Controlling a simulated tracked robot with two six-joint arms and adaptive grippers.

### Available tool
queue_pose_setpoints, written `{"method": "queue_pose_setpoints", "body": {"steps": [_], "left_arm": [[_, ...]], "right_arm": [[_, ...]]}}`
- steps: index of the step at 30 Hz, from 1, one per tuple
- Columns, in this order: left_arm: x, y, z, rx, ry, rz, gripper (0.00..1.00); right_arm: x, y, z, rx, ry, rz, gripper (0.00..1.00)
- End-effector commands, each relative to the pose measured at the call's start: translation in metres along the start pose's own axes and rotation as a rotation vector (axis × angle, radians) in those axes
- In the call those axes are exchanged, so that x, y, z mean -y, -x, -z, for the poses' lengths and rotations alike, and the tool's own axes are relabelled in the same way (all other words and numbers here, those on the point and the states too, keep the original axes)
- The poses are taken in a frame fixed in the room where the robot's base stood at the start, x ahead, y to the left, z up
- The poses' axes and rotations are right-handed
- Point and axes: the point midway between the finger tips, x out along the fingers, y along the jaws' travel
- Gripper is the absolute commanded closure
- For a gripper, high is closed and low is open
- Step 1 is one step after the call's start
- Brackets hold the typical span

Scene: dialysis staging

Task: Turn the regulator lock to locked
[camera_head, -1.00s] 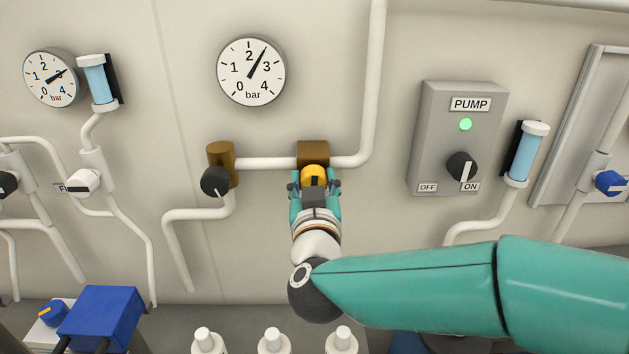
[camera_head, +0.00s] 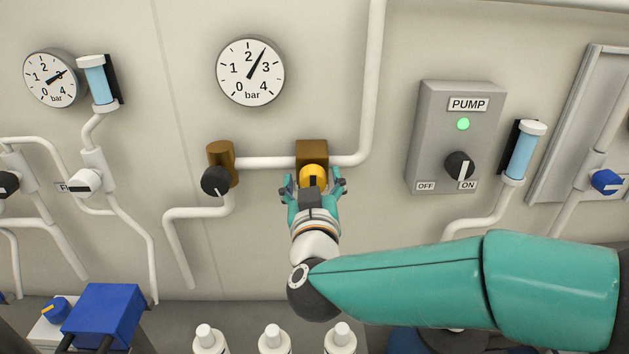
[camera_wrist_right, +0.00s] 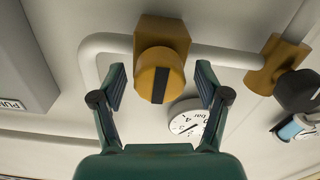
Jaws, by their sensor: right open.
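The regulator lock is a yellow round knob (camera_head: 313,174) on a brass block (camera_head: 312,153) in the pipe run on the wall. In the right wrist view the knob (camera_wrist_right: 160,76) shows a dark stripe that runs nearly upright in the picture. My right gripper (camera_head: 313,184) is open in front of the knob. In the right wrist view its fingers (camera_wrist_right: 160,88) stand apart on both sides of the knob, with a gap on each side. I cannot tell any lock marking. My left gripper is not in view.
A black knob (camera_head: 215,181) on a brass fitting sits left of the lock. A gauge (camera_head: 251,72) hangs above. The pump box (camera_head: 457,137) with a green light is at right. White bottles (camera_head: 274,340) stand below. The wall around the lock is mostly clear.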

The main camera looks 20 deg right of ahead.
Motion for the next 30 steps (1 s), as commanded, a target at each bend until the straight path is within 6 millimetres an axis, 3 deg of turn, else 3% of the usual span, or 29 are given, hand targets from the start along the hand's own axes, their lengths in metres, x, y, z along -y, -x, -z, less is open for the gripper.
{"method": "queue_pose_setpoints", "body": {"steps": [10, 24, 30], "left_arm": [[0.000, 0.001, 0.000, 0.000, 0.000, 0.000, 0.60], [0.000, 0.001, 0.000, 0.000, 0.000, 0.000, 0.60], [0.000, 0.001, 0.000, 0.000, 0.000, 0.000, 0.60]], "right_arm": [[0.001, 0.013, 0.000, -0.001, -0.001, 0.002, 0.26], [0.001, 0.100, 0.000, -0.002, -0.001, 0.004, 0.26], [0.000, 0.118, -0.001, 0.000, -0.001, 0.001, 0.26]]}}
